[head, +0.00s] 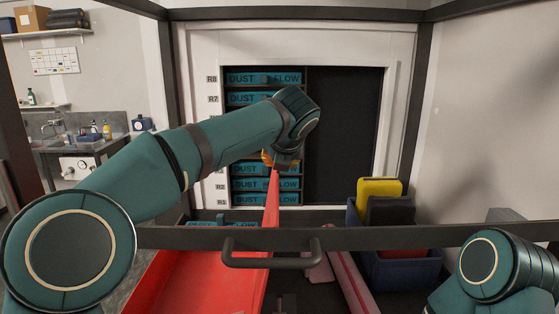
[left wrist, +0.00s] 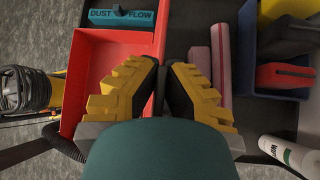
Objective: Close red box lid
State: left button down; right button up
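The red box (head: 185,285) sits at the lower left of the head view, its inside open to view. Its red lid (head: 271,220) stands up, seen nearly edge-on, along the box's right side. In the left wrist view the box (left wrist: 97,75) is left of my fingers. My left gripper (head: 278,163) is at the top of the lid in the head view. Its yellow-and-black fingers (left wrist: 163,68) are close together at the lid's edge; whether they clamp it is hidden. My right arm shows at the lower right, its gripper out of view.
A blue bin (head: 410,270) with yellow, black and red items stands right of the box. Pink bars (head: 348,280) lie between them. A dark rail with a handle (head: 270,262) crosses in front.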

pick_arm(q)
jog(key=shift+a+r, duration=0.1)
jog(key=shift+a, duration=0.55)
jog(key=a+f+n+h, duration=0.1)
jog(key=a+h, duration=0.1)
jog(key=a, duration=0.7)
jog(key=a+f+n+h+p, duration=0.1)
jog(key=a+n+h, duration=0.1)
jog(key=a, duration=0.7)
jog(key=shift+a+f+h, duration=0.35)
jog(key=shift+a+h, duration=0.05)
jog(key=shift+h, duration=0.4)
jog(key=c, duration=1.1)
grip_release()
jog(key=shift+w, duration=0.1)
